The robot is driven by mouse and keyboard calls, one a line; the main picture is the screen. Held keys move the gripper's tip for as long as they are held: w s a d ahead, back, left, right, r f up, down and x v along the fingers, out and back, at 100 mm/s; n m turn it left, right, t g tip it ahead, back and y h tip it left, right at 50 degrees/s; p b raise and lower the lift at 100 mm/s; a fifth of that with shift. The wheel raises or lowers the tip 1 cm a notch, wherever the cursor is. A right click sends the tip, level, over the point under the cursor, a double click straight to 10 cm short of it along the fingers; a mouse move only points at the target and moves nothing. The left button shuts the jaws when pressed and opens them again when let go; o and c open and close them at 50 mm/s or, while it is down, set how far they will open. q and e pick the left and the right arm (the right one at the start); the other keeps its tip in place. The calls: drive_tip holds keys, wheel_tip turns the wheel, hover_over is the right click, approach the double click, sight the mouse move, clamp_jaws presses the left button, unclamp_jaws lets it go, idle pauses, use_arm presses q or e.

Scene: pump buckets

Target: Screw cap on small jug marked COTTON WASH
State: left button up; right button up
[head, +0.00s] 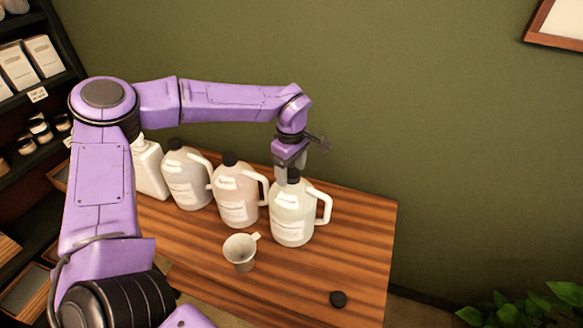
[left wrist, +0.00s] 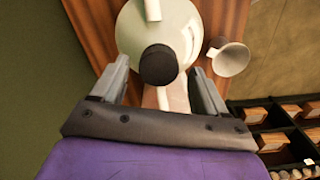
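Three pale translucent jugs with black caps stand in a row on the wooden table; their labels are too small to read, so I cannot tell which says COTTON WASH. My left gripper (head: 292,167) is above the rightmost jug (head: 291,214), pointing down at its black cap (head: 293,178). In the left wrist view, the cap (left wrist: 158,65) sits between the spread fingers of the gripper (left wrist: 162,82), with gaps on both sides. A loose black cap (head: 338,299) lies at the table's front right. My right gripper is out of view.
The middle jug (head: 238,196) and left jug (head: 186,178) stand to the left, beside a white bottle (head: 148,170). The table (head: 360,240) is clear at right.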

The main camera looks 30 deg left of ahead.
use_arm(q)
drive_tip(key=shift+r, duration=0.35)
wheel_tip(320, 180, up, 10)
drive_tip(key=b, duration=0.2)
drive_tip(key=shift+b, duration=0.35)
